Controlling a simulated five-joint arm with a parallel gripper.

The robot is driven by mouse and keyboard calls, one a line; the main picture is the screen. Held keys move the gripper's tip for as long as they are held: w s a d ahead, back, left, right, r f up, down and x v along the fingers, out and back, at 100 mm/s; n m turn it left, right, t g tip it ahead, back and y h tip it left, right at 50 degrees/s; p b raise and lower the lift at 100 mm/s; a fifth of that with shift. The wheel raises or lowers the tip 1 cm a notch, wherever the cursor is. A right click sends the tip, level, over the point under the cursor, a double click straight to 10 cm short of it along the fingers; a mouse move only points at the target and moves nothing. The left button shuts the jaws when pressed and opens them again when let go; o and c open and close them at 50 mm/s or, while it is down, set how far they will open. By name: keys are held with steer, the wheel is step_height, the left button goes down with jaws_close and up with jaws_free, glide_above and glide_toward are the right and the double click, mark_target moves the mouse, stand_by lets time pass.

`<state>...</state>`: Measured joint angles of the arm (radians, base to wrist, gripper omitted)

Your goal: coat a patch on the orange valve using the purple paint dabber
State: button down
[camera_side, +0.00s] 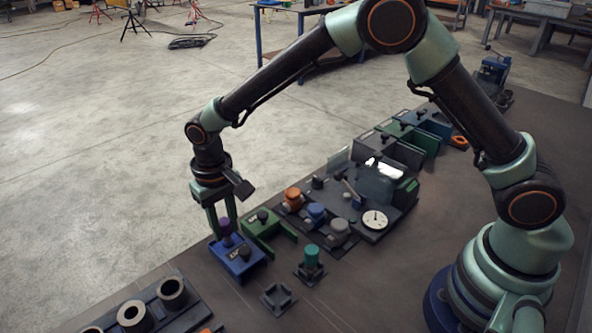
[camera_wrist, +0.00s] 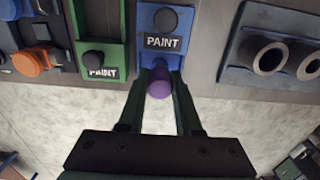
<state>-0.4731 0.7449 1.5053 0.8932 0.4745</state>
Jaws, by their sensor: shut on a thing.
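The purple paint dabber (camera_side: 225,226) is between the fingers of my gripper (camera_side: 222,231), which is shut on it. In the wrist view the dabber's round purple end (camera_wrist: 159,87) shows between the two green fingers (camera_wrist: 160,80). The dabber is at the left end of the blue paint tray (camera_side: 239,264); I cannot tell whether it still touches the tray. The orange valve (camera_side: 293,199) stands behind and right of my gripper in the side view.
A green paint tray (camera_side: 283,244) lies beside the blue one, towards the valve. Blue (camera_side: 316,212) and grey (camera_side: 338,229) valves stand beside the orange one. A teal-topped piece (camera_side: 311,256), a gauge (camera_side: 375,219) and a ringed block (camera_side: 152,311) are nearby.

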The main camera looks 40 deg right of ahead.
mark_target(223, 221)
steer(key=shift+r, duration=3.3)
